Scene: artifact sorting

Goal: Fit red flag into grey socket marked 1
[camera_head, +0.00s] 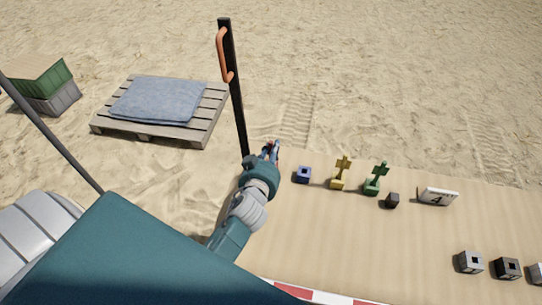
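No red flag can be made out. Grey sockets stand at the lower right: a light grey cube (469,262) with a dark square hole, a darker cube (507,268) beside it, and a third cube (536,273) cut by the picture's edge. No number 1 is readable on any of them. My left gripper (270,151) is beyond my teal wrist, left of a blue cube socket (303,174). It is small, and its fingers are partly hidden; a small reddish patch shows there. Whether it is open or holds something cannot be told. My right gripper is not in view.
A yellow cross-shaped piece (342,171), a green one (376,179), a small dark cube (392,200) and a white sign marked 4 (438,196) stand on the tan mat (350,240). A black post (238,105) with an orange handle rises behind my wrist. A pallet (190,130) lies beyond.

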